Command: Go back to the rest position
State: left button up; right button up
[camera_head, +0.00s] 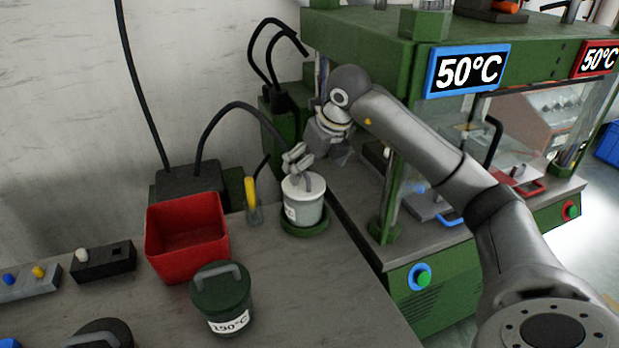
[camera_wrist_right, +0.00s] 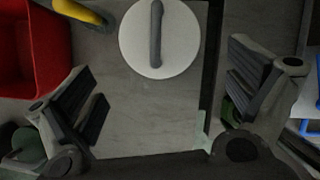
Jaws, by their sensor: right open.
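My right gripper (camera_head: 298,160) is at the end of the arm that comes in from the right. It is just behind and above a white pot (camera_head: 304,208) with a grey handle on its lid. In the right wrist view the two fingers of my right gripper (camera_wrist_right: 165,98) are spread wide with nothing between them. The white lid (camera_wrist_right: 180,45) shows there beyond the fingertips, toward the top. The pot stands upright on a round green base (camera_head: 305,228). My left gripper is not in view.
A red bin (camera_head: 187,232), a dark green lidded pot (camera_head: 221,297) marked 190°C and a yellow-handled tool (camera_head: 251,194) stand to the left on the grey worktop (camera_head: 290,300). A green machine (camera_head: 395,50) with 50°C displays stands close on the right, beside my arm. Black cables hang behind.

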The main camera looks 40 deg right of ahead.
jog(key=shift+s+r, duration=0.25)
jog(key=shift+r, duration=0.35)
